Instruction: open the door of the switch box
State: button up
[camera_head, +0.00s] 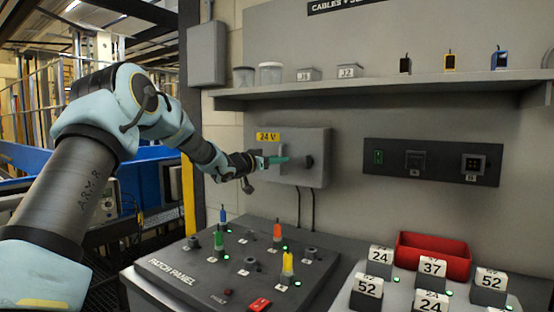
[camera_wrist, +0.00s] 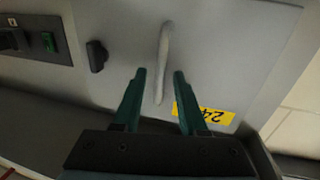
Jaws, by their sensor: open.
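The switch box (camera_head: 312,143) is a grey wall box with a yellow "24 V" label (camera_head: 268,137), and its door looks closed. A dark knob (camera_head: 309,161) sits on the right of its front. My gripper (camera_head: 284,160) is in front of the box. In the wrist view the box front (camera_wrist: 235,50) appears upside down, with a pale bar handle (camera_wrist: 163,55) and the dark knob (camera_wrist: 97,56). My gripper (camera_wrist: 158,74) is open there, its green fingers appearing on either side of the handle. I cannot tell whether they touch it.
A shelf (camera_head: 380,91) with small items runs above the box. A socket panel (camera_head: 432,162) is to the right. Below are the patch panel (camera_head: 205,285) with coloured plugs, a red bin (camera_head: 433,257) and numbered blocks. Two cables hang under the box.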

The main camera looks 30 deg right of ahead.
grip_shut()
dwell(1.4)
